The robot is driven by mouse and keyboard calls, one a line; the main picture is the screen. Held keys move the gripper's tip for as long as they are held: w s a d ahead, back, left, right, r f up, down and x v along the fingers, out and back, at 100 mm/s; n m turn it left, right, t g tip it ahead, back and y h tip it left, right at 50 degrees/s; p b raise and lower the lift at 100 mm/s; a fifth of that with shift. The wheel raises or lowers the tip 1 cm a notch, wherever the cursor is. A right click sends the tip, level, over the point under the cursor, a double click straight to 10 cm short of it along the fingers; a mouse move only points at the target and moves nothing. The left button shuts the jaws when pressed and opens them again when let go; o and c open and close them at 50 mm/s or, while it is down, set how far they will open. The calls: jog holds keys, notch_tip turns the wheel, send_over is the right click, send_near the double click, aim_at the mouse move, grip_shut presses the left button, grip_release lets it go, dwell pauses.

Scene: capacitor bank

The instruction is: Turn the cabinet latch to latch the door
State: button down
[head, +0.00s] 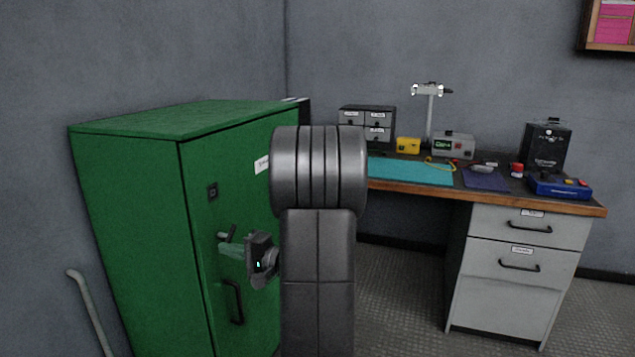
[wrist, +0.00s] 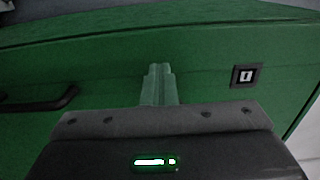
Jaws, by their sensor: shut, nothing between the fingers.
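The green cabinet (head: 130,190) stands at the left with its door (head: 245,190) facing right. The door looks closed against the frame. A small dark lever (head: 228,234), apparently the latch, sticks out at mid-height of the door. My gripper (head: 224,249) is at the door just below this lever, its fingers together and empty. I cannot tell whether they touch the lever. In the wrist view the shut fingers (wrist: 158,85) point at the green door, and the lever does not show there; the gripper body may hide it.
A black door handle (head: 235,302) is below my gripper; it also shows in the wrist view (wrist: 40,101). A small square lock plate (head: 212,191) is above. A workbench (head: 585,207) with tools and drawers stands at the right. Floor between is open.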

jog(key=shift+w+f+b, duration=0.1)
jog(key=shift+f+b, duration=0.35)
jog(key=shift+b, duration=0.35)
dwell(0.5)
jog(key=b+v, duration=0.2)
jog(key=v, duration=0.4)
jog(key=shift+s, duration=0.3)
dwell(0.3)
jog(key=shift+w+a+r+p, duration=0.25)
jog(key=shift+a+r+p, duration=0.3)
jog(key=shift+a+p, duration=0.35)
jog(key=shift+w+a+r+p, duration=0.25)
jog(key=shift+a+r+p, duration=0.35)
jog(key=shift+a, duration=0.5)
jog(key=shift+w+a+r+p, duration=0.3)
jog(key=shift+a+r+p, duration=0.2)
jog(key=shift+a+p, duration=0.35)
